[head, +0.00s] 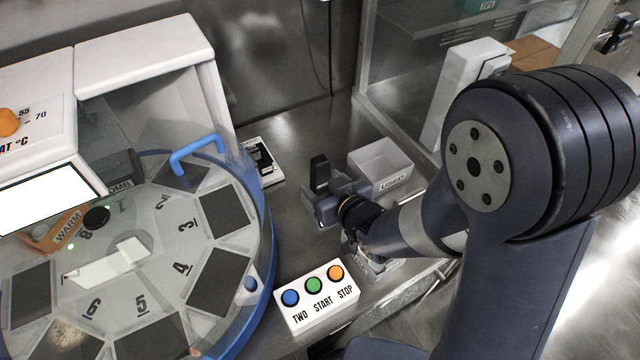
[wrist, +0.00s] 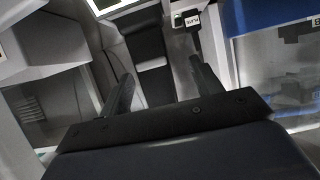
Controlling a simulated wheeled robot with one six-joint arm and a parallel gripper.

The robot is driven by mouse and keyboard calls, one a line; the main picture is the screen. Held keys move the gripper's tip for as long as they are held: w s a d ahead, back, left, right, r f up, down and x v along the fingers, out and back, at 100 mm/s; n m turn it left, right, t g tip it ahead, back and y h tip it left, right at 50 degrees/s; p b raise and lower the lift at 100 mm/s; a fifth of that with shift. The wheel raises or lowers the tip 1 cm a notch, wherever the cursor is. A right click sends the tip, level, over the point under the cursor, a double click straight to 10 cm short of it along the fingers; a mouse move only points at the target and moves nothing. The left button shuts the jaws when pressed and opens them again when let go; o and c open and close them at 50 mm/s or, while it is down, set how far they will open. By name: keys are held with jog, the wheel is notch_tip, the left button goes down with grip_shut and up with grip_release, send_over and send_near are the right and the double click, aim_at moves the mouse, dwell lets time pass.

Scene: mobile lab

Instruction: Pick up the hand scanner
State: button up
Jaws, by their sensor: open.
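A small black device in a white holder (head: 262,160), with a small green light, lies on the bench left of my gripper in the head view. It may be the hand scanner, but its shape is too small to be sure. My gripper (head: 316,182) is open over the bench, to the right of that device and apart from it. In the wrist view my open gripper (wrist: 160,72) has a dark strip-like thing (wrist: 150,45) showing between and beyond its fingers. I cannot tell whether this is the scanner or how far off it is. Nothing is visibly held.
A button box (head: 315,296) with TWO, START and STOP sits in front. A round, numbered machine with a blue rim (head: 262,270) fills the left. A glass-walled enclosure (head: 400,60) stands behind.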

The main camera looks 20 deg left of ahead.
jog(key=shift+w+p+x, duration=0.2)
jog(key=shift+p+x, duration=0.4)
jog(key=shift+x, duration=1.9)
jog(key=shift+d, duration=0.25)
jog(key=c, duration=1.1)
jog(key=shift+r, duration=0.1)
jog(key=shift+c, duration=0.2)
